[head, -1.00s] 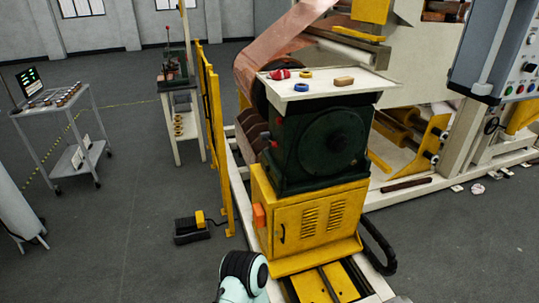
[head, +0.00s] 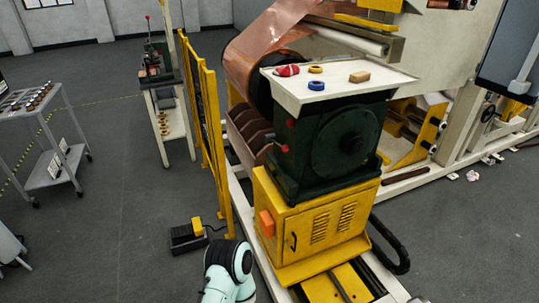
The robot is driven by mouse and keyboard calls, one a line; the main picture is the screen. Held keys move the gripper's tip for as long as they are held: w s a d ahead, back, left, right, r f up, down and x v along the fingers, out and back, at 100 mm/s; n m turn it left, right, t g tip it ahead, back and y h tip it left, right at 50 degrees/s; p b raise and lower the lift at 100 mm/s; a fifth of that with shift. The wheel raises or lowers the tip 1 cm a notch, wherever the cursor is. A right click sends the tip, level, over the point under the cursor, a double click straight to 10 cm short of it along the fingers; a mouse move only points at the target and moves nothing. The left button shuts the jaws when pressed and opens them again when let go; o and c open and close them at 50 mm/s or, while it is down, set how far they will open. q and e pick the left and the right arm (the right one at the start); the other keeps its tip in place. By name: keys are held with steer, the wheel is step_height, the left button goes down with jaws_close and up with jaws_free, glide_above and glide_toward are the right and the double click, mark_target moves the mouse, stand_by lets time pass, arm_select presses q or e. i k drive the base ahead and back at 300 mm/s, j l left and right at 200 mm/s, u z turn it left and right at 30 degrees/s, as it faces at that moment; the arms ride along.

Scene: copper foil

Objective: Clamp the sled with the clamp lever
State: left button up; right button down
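The sled looks to be the dark green machine head (head: 330,145) on a yellow cabinet (head: 315,225), standing on pale rails (head: 272,285) in the head view. Red knobs (head: 282,148) stick out from the left side of the green housing. I cannot tell which part is the clamp lever. A copper foil web (head: 262,45) runs up behind the machine. A pale green and black arm link of mine shows at the bottom, left of the cabinet. Neither of my grippers is in view.
A white tray top (head: 335,85) on the machine holds a red item, two rings and a wooden block. A yellow guard fence (head: 208,135) stands left of it. A black foot pedal (head: 188,238) lies on the floor. A grey cart (head: 45,140) is farther left, with open floor between.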

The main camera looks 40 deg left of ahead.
mark_target(271, 138)
steer(key=i+j, duration=0.1)
steer(key=j, duration=1.35)
steer(key=i+j, duration=0.15)
steer(key=j, duration=0.6)
steer(key=i+j, duration=0.1)
steer(key=j, duration=0.6)
steer(key=i+j, duration=0.1)
steer(key=j, duration=1.35)
steer(key=i, duration=0.05)
